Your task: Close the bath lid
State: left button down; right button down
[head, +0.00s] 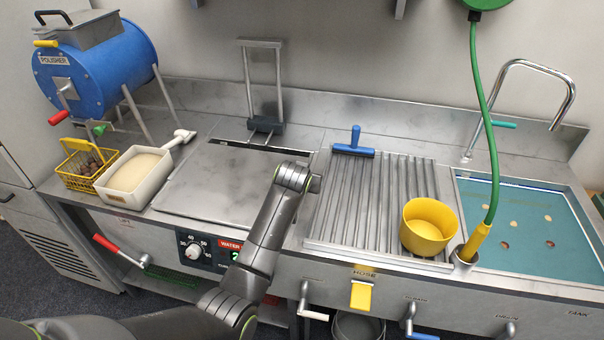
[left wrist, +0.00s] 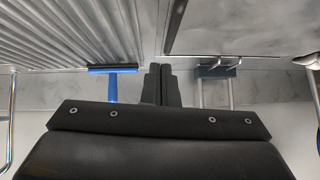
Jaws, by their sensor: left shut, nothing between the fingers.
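The bath lid (head: 215,178) is a flat grey metal panel. It lies level over the bath in the counter, behind the temperature dial, with a dark slot (head: 262,146) along its back edge. It also shows in the left wrist view (left wrist: 215,25). My left gripper (left wrist: 160,72) is shut and empty. In the head view my left arm reaches across the lid's right front part, and its wrist end is by the lid's right edge; the fingers are mostly hidden there. I cannot tell whether they touch the lid. My right gripper is out of view.
An upright metal frame (head: 262,75) with a dark block stands behind the lid. A white tub (head: 133,175) and yellow basket (head: 85,165) stand left. To the right are a ribbed drainboard (head: 385,205), blue squeegee (head: 353,148), yellow bowl (head: 428,226) and water tank (head: 530,230).

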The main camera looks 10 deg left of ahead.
pick_arm(q)
jog(key=b+v, duration=0.1)
jog(key=v, duration=0.7)
jog(key=shift+d, duration=0.2)
